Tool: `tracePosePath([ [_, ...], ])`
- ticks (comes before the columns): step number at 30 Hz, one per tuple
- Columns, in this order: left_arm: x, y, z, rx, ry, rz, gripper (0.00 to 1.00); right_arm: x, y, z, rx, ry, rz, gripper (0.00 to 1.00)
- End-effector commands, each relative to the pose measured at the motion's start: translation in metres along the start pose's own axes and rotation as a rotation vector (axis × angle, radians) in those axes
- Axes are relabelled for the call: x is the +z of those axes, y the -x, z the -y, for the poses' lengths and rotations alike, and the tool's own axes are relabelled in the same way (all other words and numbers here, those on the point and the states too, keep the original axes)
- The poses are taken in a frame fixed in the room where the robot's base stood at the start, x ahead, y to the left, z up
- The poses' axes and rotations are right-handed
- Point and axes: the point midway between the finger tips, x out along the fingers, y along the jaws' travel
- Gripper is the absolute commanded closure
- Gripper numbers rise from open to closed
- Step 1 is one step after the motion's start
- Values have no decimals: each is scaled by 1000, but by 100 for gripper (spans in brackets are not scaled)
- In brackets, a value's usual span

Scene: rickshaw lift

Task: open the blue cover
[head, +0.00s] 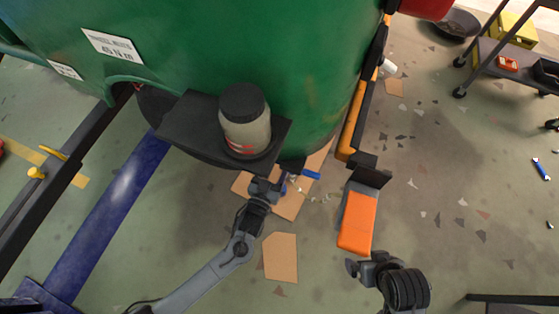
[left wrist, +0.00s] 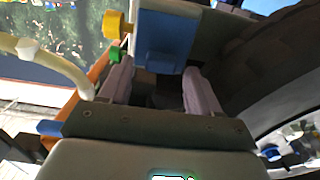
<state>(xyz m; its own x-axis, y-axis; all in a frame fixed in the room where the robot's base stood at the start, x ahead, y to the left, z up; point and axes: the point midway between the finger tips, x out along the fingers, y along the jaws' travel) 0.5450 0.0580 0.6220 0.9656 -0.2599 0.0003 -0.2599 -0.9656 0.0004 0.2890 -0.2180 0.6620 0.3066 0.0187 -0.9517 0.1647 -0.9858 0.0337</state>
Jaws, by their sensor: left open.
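The blue cover (left wrist: 165,38) is ahead of my left gripper (left wrist: 158,82) in the left wrist view, at the top middle. The two grey fingers are apart, with the cover beyond and between their tips; I cannot tell whether they touch it. In the head view my left gripper (head: 268,187) is just below the black ledge, which partly hides its fingers. A small blue part (head: 310,174) shows right of it; I cannot tell if it is the cover. My right gripper (head: 366,266) is at the lower right, below an orange block; its jaw opening is unclear.
The black ledge (head: 190,130) on the large green body (head: 290,60) carries a jar (head: 245,120). A yellow knob (left wrist: 117,24) is left of the cover. Cardboard pieces (head: 281,257) lie on the floor.

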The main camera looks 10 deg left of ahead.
Motion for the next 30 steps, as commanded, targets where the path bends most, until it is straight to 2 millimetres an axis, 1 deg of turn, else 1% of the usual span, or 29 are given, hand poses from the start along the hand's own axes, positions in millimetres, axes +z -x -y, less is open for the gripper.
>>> tracePosePath([
  [13,0,-3,1,-2,0,-1,37,0,-2,0,-1,-1,-2,0],
  [14,0,-3,1,-2,0,0,39,1,-2,0,-1,-1,-1,0],
  [21,0,-3,1,-2,0,0,76,1,-2,1,-1,-1,0,0],
  [26,0,-3,1,-2,0,0,100,1,-2,0,-1,0,0,0],
  [30,0,-3,1,-2,0,0,100,1,-2,0,0,1,0,0],
])
